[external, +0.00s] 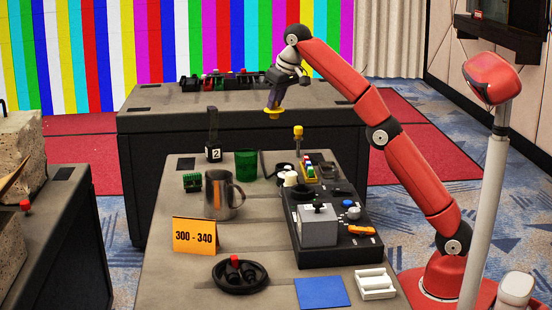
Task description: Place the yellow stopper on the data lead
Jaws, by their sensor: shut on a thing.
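My gripper (274,104) hangs high over the far end of the near table, pointing down. It is shut on a small yellow piece, which appears to be the yellow stopper (273,113), with its wide yellow part below the fingertips. The fingers hide its upper part. I cannot pick out the data lead with certainty. A dark looped thing (284,168) lies near the back of the table, below and slightly right of my gripper. A black round item with a red tip (240,273) lies at the front.
An upright yellow-topped piece (298,132) stands at the back right. A steel mug (222,196), green cup (246,164), orange number sign (194,236) and grey box on a black panel (318,226) crowd the table. A blue square (321,292) and white rack (375,284) lie in front.

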